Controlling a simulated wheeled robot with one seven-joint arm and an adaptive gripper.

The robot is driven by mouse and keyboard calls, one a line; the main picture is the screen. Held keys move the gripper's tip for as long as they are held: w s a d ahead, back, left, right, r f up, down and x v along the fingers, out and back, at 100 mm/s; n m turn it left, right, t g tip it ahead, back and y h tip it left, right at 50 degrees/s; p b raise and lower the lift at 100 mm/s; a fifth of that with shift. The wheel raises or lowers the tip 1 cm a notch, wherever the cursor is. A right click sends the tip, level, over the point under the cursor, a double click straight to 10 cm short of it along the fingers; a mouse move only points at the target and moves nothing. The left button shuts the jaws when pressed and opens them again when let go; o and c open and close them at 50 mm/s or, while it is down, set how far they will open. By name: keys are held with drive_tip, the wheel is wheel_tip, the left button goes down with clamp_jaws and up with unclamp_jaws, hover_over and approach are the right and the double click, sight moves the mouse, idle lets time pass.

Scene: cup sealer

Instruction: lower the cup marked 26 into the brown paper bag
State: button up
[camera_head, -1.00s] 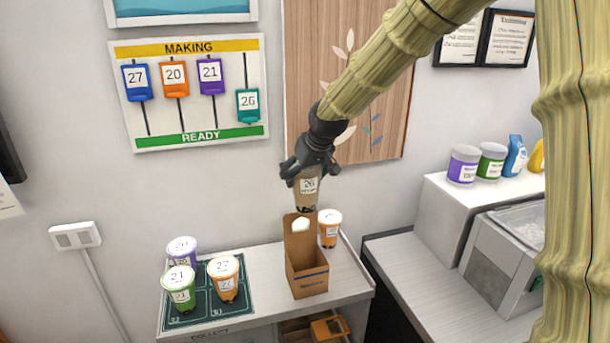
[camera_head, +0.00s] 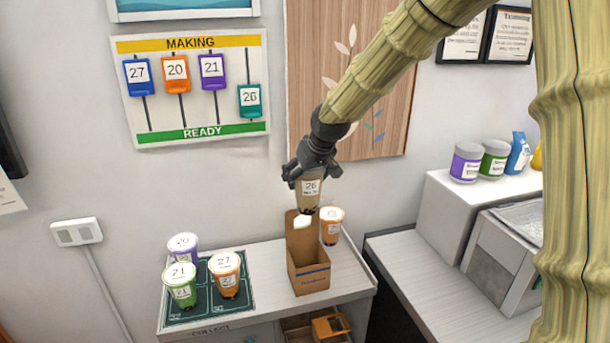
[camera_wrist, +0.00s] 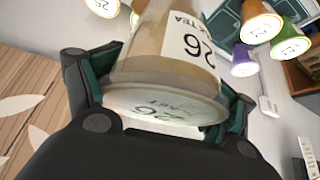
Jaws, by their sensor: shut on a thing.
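The cup marked 26 (camera_head: 309,192) is a milky tan cup with dark bits at its bottom and a white label. My gripper (camera_head: 311,172) is shut on it near its lid and holds it upright above the brown paper bag (camera_head: 309,278). The bag stands open on the counter with a tall back panel, and the cup's bottom overlaps that panel in the head view. I cannot tell whether the cup is over the opening. In the wrist view the cup (camera_wrist: 165,60) sits between the dark green finger pads (camera_wrist: 165,95), its lid toward the camera.
An orange cup (camera_head: 331,226) stands close behind the bag to the right. Several cups, such as the green one (camera_head: 181,288), stand on the dark tray (camera_head: 210,313) to the left. A white machine (camera_head: 500,262) is at the right.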

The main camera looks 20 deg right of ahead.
drive_tip(key=shift+f+b, duration=5.55)
drive_tip(key=shift+f, duration=5.7)
drive_tip(key=shift+f+b, duration=0.3)
drive_tip(key=shift+f, duration=0.3)
